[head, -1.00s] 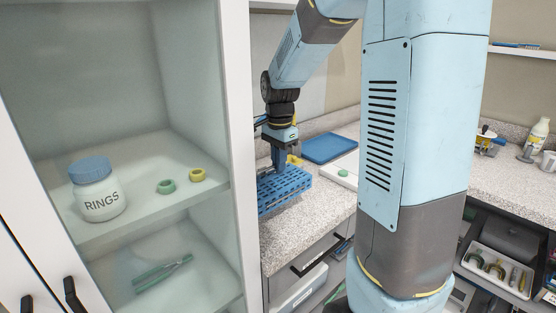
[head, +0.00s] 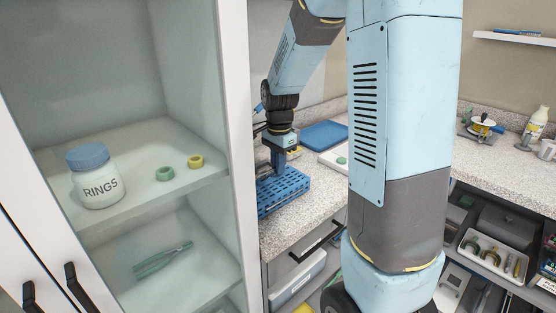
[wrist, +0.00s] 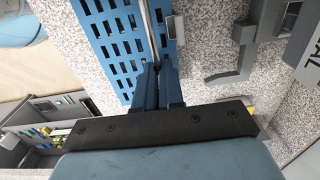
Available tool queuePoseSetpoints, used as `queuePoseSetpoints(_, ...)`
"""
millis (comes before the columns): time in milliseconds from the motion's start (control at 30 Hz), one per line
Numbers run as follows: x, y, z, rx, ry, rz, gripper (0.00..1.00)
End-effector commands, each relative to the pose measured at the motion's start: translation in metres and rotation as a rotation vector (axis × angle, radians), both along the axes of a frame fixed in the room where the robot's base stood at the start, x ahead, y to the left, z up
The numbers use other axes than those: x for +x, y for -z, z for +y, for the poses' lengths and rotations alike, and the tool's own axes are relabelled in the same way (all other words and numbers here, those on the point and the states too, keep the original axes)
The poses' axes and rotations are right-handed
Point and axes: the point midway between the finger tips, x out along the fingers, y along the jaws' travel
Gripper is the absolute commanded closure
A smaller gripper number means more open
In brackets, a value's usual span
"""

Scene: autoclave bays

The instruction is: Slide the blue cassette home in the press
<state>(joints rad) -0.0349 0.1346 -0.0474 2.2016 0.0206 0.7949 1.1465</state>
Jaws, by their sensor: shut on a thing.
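The blue cassette (head: 285,190) is a perforated rack lying on the speckled counter, just right of the cabinet's edge. It also fills the upper left of the wrist view (wrist: 118,45). My gripper (head: 276,170) points down at it. In the wrist view my gripper's fingers (wrist: 158,70) are close together, shut on the cassette near its long edge, by a thin metal rod. The exact grip spot is hidden between the fingers. A grey fixture (wrist: 265,22) with partly cut-off lettering stands apart, right of the cassette. I cannot tell whether it is the press.
A glass-fronted cabinet (head: 235,110) stands close on the left, with a RINGS jar (head: 98,178) inside. A flat blue tray (head: 325,134) and a pale board (head: 329,157) lie behind the cassette. Speckled counter is bare in front of it.

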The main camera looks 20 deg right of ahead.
Motion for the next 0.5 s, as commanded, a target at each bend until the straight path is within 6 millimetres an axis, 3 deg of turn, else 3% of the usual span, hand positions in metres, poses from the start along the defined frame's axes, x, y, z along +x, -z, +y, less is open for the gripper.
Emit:
queuePoseSetpoints(367, 0.0001, 0.0029, 0.0007, 0.0, -0.001, -0.001, 1.0)
queuePoseSetpoints(400, 0.0001, 0.0029, 0.0007, 0.0, -0.001, -0.001, 0.91)
queuePoseSetpoints(500, 0.0001, 0.003, 0.0012, 0.0, -0.002, -0.001, 0.82)
